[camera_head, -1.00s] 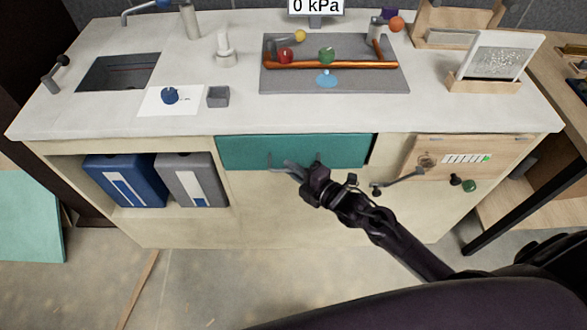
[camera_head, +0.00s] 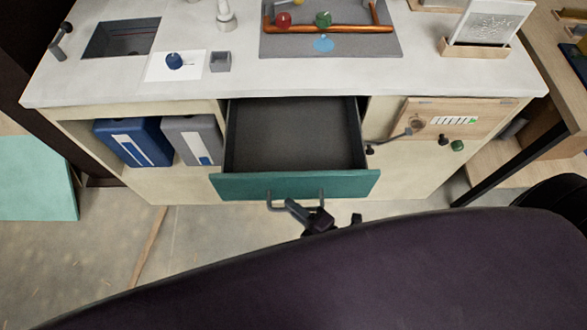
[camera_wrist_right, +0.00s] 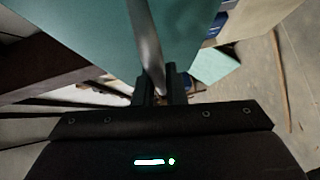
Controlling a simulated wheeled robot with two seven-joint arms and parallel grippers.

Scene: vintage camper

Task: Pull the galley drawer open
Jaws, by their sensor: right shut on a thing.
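The galley drawer (camera_head: 294,186) has a teal front and stands pulled well out of the white counter unit. Its dark grey inside is empty. A grey bar handle (camera_head: 322,196) is on its front. My right gripper (camera_head: 296,207) is at the handle, shut on it. In the right wrist view the gripper fingers (camera_wrist_right: 161,85) close around the grey handle bar (camera_wrist_right: 147,40), with the teal drawer front (camera_wrist_right: 90,40) behind. My dark body hides most of my right arm in the head view. My left gripper is not in view.
A blue bin (camera_head: 133,143) and a grey bin (camera_head: 192,138) sit in the open shelf left of the drawer. A wooden panel (camera_head: 480,118) with a lever and knobs is at the right. The countertop (camera_head: 130,90) carries a sink and a copper pipe (camera_head: 330,29). Floor shows at the left.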

